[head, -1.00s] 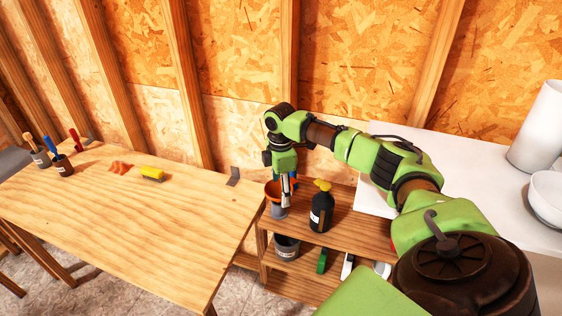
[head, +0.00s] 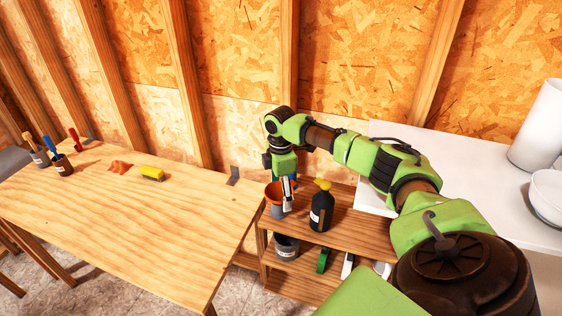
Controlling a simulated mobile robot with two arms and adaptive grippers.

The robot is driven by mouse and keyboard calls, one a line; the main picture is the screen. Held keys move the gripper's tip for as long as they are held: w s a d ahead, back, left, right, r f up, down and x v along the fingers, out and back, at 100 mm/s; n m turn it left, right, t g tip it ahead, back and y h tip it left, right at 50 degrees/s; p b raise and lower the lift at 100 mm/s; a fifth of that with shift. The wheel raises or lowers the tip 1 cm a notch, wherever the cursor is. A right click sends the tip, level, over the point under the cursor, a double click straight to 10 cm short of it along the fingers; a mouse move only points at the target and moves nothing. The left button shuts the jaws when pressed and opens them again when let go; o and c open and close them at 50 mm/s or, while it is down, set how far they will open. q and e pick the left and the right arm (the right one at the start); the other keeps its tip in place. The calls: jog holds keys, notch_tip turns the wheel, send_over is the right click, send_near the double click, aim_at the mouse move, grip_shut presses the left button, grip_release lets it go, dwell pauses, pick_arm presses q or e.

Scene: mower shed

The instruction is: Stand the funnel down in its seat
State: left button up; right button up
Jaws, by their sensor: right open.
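The orange funnel (head: 273,192) stands upright, wide mouth up, at the left end of the wooden shelf unit's top board. Its lower part is down in a grey holder (head: 277,211), which looks like its seat; how deep it sits is hard to tell. My right gripper (head: 287,193) is pointing down at the funnel's right side. Its jaws are open, with a pale finger in front of the funnel's rim. The gripper partly hides the rim. My left gripper is not in view.
A black bottle with a yellow top (head: 321,206) stands just right of the funnel. A grey pot (head: 286,247) and a green-handled item (head: 322,261) are on the lower shelf. The wooden table (head: 150,220) at left is mostly clear. A white counter (head: 470,180) lies at right.

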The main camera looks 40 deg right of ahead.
notch_tip(320, 180, up, 12)
dwell(0.4)
jog(key=shift+f, duration=0.15)
dwell(0.4)
